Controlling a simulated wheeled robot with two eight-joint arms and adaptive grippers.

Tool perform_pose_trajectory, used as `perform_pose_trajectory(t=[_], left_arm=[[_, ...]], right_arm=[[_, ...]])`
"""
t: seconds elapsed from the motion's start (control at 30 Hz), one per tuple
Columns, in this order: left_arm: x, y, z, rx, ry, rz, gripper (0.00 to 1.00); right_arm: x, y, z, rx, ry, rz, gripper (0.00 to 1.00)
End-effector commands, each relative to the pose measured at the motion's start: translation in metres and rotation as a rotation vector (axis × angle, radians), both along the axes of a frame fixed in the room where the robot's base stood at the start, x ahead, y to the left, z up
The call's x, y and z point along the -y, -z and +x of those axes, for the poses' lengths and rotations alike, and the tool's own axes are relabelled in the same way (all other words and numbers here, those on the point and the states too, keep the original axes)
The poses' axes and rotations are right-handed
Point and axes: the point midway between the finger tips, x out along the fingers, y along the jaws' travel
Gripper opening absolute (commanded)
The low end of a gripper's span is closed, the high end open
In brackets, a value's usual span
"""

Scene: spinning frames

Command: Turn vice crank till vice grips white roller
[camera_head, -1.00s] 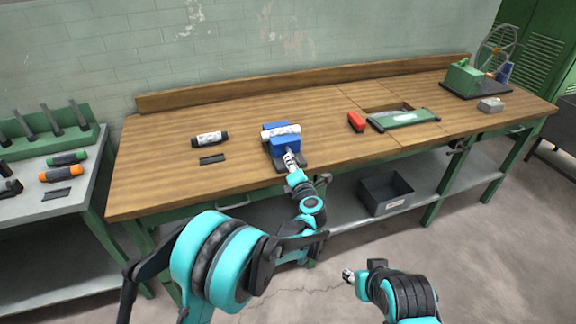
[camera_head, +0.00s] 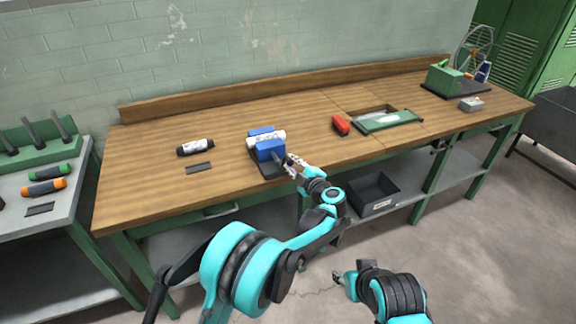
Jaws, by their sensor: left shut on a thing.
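The blue vice (camera_head: 269,152) stands on a dark base near the front edge of the wooden bench. The white roller (camera_head: 278,136) lies between its two blue jaws; whether both jaws touch it is too small to tell. My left gripper (camera_head: 290,164) is at the vice's front right side, shut on the vice crank, which is mostly hidden by the fingers. My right gripper (camera_head: 337,278) hangs low in front of the bench, away from the vice; its fingers are too small to read.
A black-and-white roller (camera_head: 195,147) and a dark flat piece (camera_head: 199,168) lie left of the vice. A red block (camera_head: 340,125) and a green-framed tray (camera_head: 388,122) are to the right.

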Motion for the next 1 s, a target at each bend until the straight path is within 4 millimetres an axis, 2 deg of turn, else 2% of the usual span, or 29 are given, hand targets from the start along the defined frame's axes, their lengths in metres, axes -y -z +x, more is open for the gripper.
perform_pose_trajectory(t=[0.4,1.0], left_arm=[[0.02,0.017,0.004,-0.127,0.0,0.369,0.0],[0.033,0.042,0.009,-0.299,-0.003,0.904,0.0]], right_arm=[[0.0,0.009,0.0,0.0,0.0,0.0,0.4],[0.0,0.029,0.0,0.0,0.0,0.0,0.4]])
